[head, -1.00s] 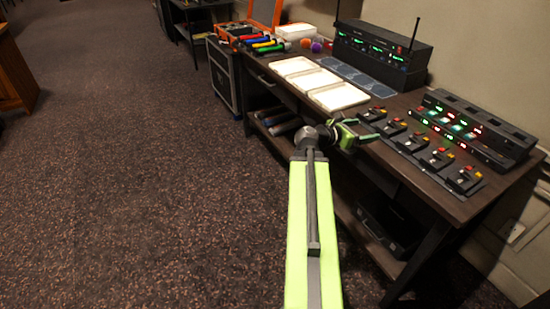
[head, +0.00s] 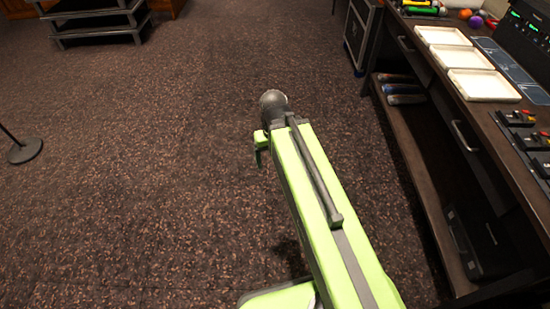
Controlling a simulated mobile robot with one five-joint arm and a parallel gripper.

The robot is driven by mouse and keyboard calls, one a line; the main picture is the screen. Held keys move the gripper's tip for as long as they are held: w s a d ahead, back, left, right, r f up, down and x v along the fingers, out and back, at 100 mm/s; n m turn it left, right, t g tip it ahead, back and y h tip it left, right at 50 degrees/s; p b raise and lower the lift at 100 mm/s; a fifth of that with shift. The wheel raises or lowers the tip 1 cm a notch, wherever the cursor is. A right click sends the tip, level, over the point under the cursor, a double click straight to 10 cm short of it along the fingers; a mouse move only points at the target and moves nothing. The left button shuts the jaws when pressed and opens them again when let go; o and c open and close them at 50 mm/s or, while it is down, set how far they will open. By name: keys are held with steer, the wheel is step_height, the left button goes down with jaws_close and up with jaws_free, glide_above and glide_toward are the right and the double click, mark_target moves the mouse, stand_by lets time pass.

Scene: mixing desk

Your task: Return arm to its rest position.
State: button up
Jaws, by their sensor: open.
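My arm reaches up from the bottom right of the head view, over the carpet and left of the desk. My gripper (head: 260,147) shows only in part at the arm's far end, as a small green piece beside the dark round joint. The rest of it is hidden behind the arm. It is open, clear of the desk, and I see nothing held in it.
The dark desk (head: 437,75) runs along the right, with white trays (head: 483,86) and black devices on top. Its lower shelf holds rolled items (head: 401,89) and a black case (head: 470,243). A stand base (head: 24,151) is at left. Open carpet lies between.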

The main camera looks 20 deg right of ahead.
step_height(320, 180, up, 18)
steer(key=p, duration=1.8)
steer(key=shift+o, duration=0.2)
steer(key=shift+d+r, duration=0.1)
